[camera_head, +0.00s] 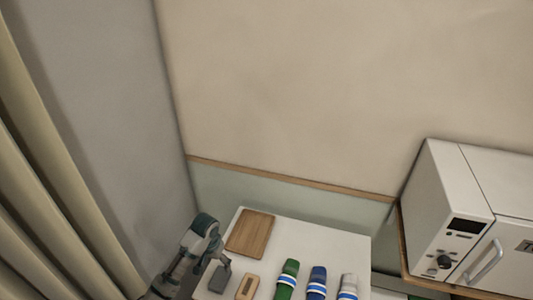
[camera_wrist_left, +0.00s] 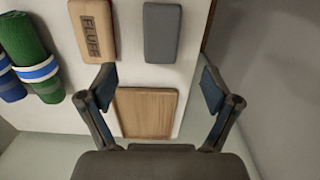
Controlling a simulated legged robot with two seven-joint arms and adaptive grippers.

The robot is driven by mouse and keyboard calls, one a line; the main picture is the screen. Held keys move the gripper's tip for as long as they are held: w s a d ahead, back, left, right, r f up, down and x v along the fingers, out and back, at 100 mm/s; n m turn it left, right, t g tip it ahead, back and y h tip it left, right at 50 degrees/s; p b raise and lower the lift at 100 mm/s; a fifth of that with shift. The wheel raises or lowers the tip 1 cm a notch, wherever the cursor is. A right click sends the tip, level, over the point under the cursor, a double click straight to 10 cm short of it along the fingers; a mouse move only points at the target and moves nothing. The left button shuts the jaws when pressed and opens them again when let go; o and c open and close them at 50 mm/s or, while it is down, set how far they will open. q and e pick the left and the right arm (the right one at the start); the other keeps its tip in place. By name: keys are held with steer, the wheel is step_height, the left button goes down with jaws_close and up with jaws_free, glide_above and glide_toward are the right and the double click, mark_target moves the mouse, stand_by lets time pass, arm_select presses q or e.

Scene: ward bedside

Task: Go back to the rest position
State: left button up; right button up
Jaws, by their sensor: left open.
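My left gripper (camera_head: 213,250) is at the left edge of the white bedside table (camera_head: 315,240) in the head view. In the left wrist view the left gripper (camera_wrist_left: 160,88) is open, its two fingers spread apart with nothing between them. Beyond the fingers lies a wooden board (camera_wrist_left: 147,112) on the white top; it also shows in the head view (camera_head: 250,233). My right gripper is not in either view.
On the table are a grey block (camera_head: 220,278), a wooden block marked FLUFF (camera_wrist_left: 94,28), a green roll (camera_head: 287,280), a blue roll (camera_head: 317,283) and a grey-white roll (camera_head: 348,287). A white microwave (camera_head: 450,215) stands right. A curtain (camera_head: 50,170) hangs left.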

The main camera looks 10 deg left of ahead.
arm_select(q)
steer(key=shift+m, duration=0.5)
steer(key=s+d+f, duration=0.2)
steer(key=f, duration=0.1)
steer(key=s+d+f, duration=0.2)
steer(key=shift+s+f, duration=0.1)
steer(key=shift+f, duration=0.15)
steer(key=s+d+f+t, duration=0.1)
steer(key=s+d+f, duration=0.35)
steer(key=s, duration=0.25)
steer(key=s+t, duration=0.3)
steer(key=s, duration=1.2)
step_height(320, 180, down, 31)
steer(key=s+g+b, duration=0.2)
steer(key=b, duration=0.3)
steer(key=s+a+f+g+b, duration=0.1)
steer(key=s+a+f+b, duration=0.1)
steer(key=s+f, duration=1.5)
step_height(320, 180, down, 2)
steer(key=shift+s+f+m+b, duration=0.1)
steer(key=shift+s+m+b, duration=0.25)
steer(key=shift+b, duration=0.3)
